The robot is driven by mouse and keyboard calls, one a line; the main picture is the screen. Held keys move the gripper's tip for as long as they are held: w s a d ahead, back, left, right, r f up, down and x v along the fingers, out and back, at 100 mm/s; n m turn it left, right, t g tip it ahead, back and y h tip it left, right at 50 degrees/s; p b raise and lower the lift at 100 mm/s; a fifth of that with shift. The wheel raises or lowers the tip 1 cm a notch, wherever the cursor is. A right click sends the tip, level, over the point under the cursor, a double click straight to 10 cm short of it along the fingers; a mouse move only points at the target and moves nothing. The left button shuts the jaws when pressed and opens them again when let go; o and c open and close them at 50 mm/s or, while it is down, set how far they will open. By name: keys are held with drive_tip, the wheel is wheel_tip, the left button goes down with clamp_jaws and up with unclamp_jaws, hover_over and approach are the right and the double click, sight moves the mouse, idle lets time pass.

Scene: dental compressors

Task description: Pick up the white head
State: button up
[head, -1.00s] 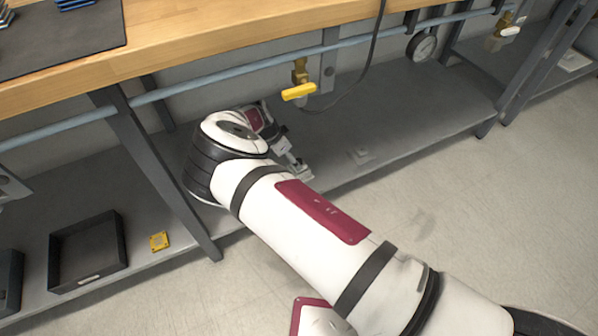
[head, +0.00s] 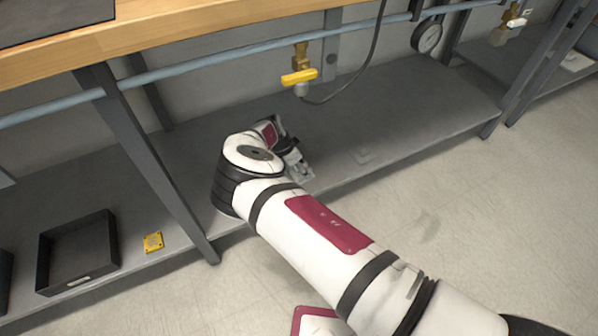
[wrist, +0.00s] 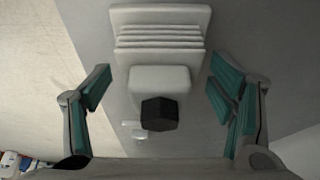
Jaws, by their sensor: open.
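The white head (wrist: 160,45) shows in the wrist view as a pale block with a ribbed, finned part and a smaller block below it that carries a dark hexagonal knob (wrist: 159,113). It lies on the grey lower shelf. My gripper (wrist: 162,78) is open, with one teal-padded finger on each side of the white head. A gap shows between each finger and the head. In the head view, my gripper (head: 286,150) is over the lower shelf near its front edge, and my arm hides part of it. The pale head (head: 301,173) shows only partly there.
The lower shelf (head: 420,110) sits under a wooden bench (head: 200,25). A yellow-handled valve (head: 299,77) and a pipe are behind. A black tray (head: 77,252) and a yellow piece (head: 153,242) are left, beyond a bench leg.

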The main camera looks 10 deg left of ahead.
drive_tip(key=c, duration=1.7)
drive_tip(key=shift+c, duration=0.5)
drive_tip(key=shift+r, duration=0.2)
